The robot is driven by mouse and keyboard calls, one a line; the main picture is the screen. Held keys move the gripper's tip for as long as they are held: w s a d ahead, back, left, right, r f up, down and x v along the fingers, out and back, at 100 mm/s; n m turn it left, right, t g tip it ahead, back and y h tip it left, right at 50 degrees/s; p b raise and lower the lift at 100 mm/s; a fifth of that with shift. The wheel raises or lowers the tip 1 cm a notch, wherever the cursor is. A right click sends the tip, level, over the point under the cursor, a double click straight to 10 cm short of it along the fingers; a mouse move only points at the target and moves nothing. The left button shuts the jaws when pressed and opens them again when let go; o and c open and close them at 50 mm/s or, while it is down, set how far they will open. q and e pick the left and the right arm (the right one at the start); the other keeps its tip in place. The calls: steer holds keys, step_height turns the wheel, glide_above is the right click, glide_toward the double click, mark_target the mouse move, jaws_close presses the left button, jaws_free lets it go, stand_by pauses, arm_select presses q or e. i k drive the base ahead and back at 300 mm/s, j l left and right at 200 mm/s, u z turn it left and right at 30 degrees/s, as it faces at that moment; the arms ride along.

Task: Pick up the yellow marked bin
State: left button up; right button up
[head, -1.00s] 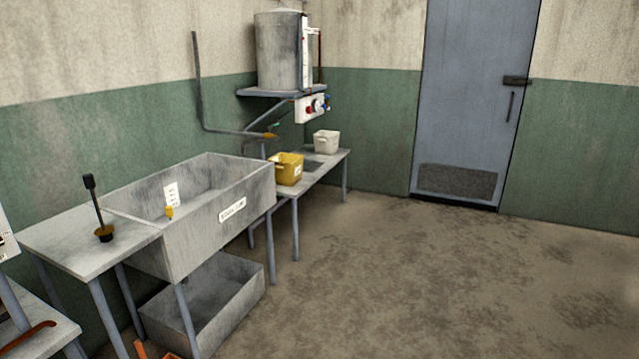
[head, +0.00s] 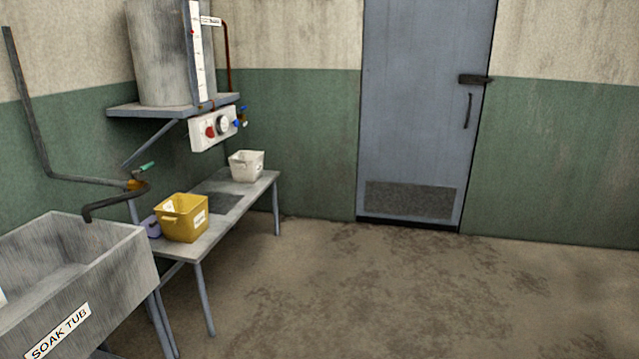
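The yellow bin (head: 182,222) stands upright on the near part of a narrow grey bench (head: 214,226) along the left wall. It has white labels on its sides and a handle on its front left. Neither of my grippers is in the head view.
A white bin (head: 246,166) stands at the bench's far end, and a purple item (head: 152,227) sits beside the yellow bin. The grey soak tub (head: 100,290) is at the lower left. A tap pipe (head: 115,203) and tank shelf (head: 165,107) project nearby. Floor (head: 380,300) right of the bench is clear.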

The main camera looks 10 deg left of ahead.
mark_target(182, 218)
steer(key=i+u, duration=0.1)
steer(key=i, duration=0.45)
steer(key=i+l+u, duration=0.1)
steer(key=i, duration=0.4)
steer(key=i+l+u, duration=0.1)
steer(key=i, duration=0.45)
steer(key=i+l+u, duration=0.15)
steer(key=i, duration=0.35)
